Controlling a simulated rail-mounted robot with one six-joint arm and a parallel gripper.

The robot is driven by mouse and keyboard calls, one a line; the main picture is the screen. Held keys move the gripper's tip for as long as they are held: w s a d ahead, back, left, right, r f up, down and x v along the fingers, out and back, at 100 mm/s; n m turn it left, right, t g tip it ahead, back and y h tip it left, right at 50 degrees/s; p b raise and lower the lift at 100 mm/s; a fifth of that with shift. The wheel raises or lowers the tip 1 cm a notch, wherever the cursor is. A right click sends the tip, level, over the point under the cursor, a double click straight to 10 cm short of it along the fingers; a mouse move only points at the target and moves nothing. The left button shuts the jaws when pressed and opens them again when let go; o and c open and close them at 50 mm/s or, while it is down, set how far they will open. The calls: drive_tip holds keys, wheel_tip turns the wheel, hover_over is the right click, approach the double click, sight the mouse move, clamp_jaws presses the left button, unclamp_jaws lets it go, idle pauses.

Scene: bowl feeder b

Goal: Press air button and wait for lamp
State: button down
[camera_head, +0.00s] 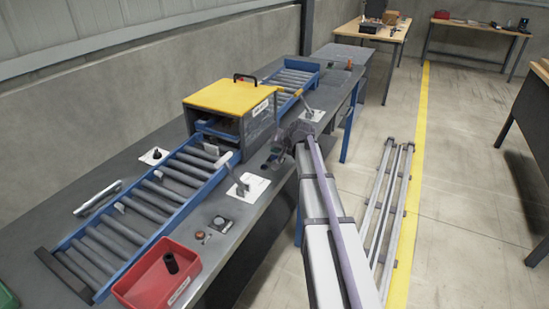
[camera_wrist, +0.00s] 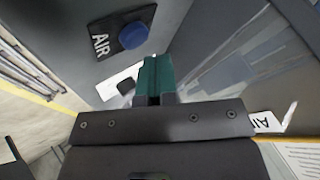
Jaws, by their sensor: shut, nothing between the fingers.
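In the wrist view, a round blue button (camera_wrist: 133,35) sits on a dark plate marked AIR (camera_wrist: 99,46). My gripper (camera_wrist: 156,60) has green fingers, closed together and empty. The fingertips are just right of and below the button in that picture; I cannot tell if they touch anything. In the head view, my gripper (camera_head: 277,150) is low over the front edge of the bench, right of the yellow-topped box (camera_head: 232,97); my arm hides part of that spot. I cannot make out which thing is the lamp, or whether it is lit.
A blue-framed roller conveyor (camera_head: 150,205) passes the box on the grey bench (camera_head: 110,180). A red bin (camera_head: 160,275) with a dark part stands at the near end. Small levers on white plates (camera_head: 248,187) rise along the bench. Floor rails (camera_head: 385,215) lie to the right.

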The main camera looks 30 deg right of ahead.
sight(276, 157)
drive_tip(key=shift+f+b, duration=0.45)
drive_tip(key=shift+f+b, duration=0.4)
idle(0.6)
drive_tip(key=shift+r+p, duration=0.85)
wheel_tip(276, 157, up, 5)
drive_tip(key=p, duration=0.5)
drive_tip(key=shift+r, duration=0.15)
idle(0.5)
